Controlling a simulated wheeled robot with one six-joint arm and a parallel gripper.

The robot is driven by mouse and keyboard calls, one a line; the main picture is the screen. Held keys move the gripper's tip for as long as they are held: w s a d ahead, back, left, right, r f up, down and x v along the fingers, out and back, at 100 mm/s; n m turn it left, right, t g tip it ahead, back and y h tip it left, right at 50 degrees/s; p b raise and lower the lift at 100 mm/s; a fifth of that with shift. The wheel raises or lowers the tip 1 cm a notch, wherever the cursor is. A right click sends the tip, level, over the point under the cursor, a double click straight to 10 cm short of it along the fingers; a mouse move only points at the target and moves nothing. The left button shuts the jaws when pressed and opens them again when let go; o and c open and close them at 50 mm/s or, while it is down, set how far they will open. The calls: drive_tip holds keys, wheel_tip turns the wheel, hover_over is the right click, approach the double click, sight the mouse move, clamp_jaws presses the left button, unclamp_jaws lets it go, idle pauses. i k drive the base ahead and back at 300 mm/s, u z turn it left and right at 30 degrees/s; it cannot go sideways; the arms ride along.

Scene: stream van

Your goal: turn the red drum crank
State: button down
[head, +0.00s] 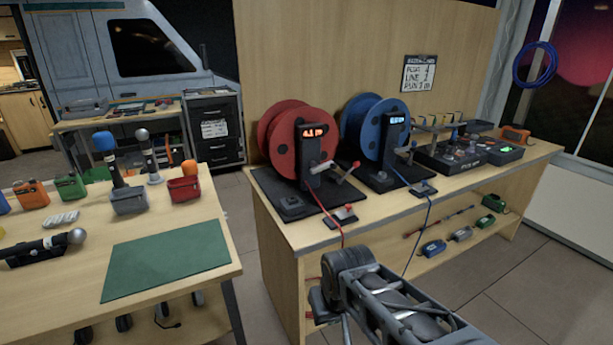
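The red drum (282,148) stands upright on a black base plate (272,190) at the left end of the wooden bench. Its dark upright post carries a lit orange display (314,131). The red drum crank (340,176) sticks out to the right of the post, a pale metal arm with a red-tipped knob (356,165). My arm rises from the bottom right and ends in a dark joint (350,262) in front of the bench, apart from the crank. My gripper's fingers do not show.
A blue drum (358,128) with a blue display stands close to the right of the red one. Red and blue cables hang over the bench's front edge. Black boxes (455,155) stand further right. A table (205,215) with microphones and a green mat (165,257) is at left.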

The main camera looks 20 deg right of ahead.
sight(315, 167)
drive_tip(key=u, duration=0.3)
drive_tip(key=k, duration=0.65)
drive_tip(key=z, duration=0.6)
drive_tip(key=i, duration=1.5)
drive_tip(key=u, duration=0.85)
